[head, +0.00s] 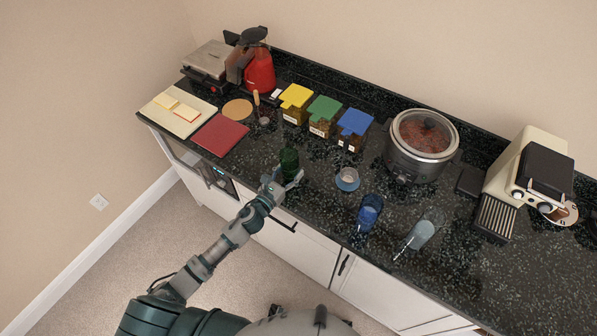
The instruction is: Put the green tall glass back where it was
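The green tall glass (289,159) stands upright near the front edge of the black speckled counter (330,212), left of the middle. My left gripper (283,178) is at its lower part, with fingers spread to either side. Whether they press on the glass cannot be told, as the gripper hides its base. My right gripper is not in view.
Behind are yellow-, green- and blue-lidded jars (322,117) and a slow cooker (420,145). Red (220,135) and pale boards (177,115) lie left. A coffee machine (530,175) stands right.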

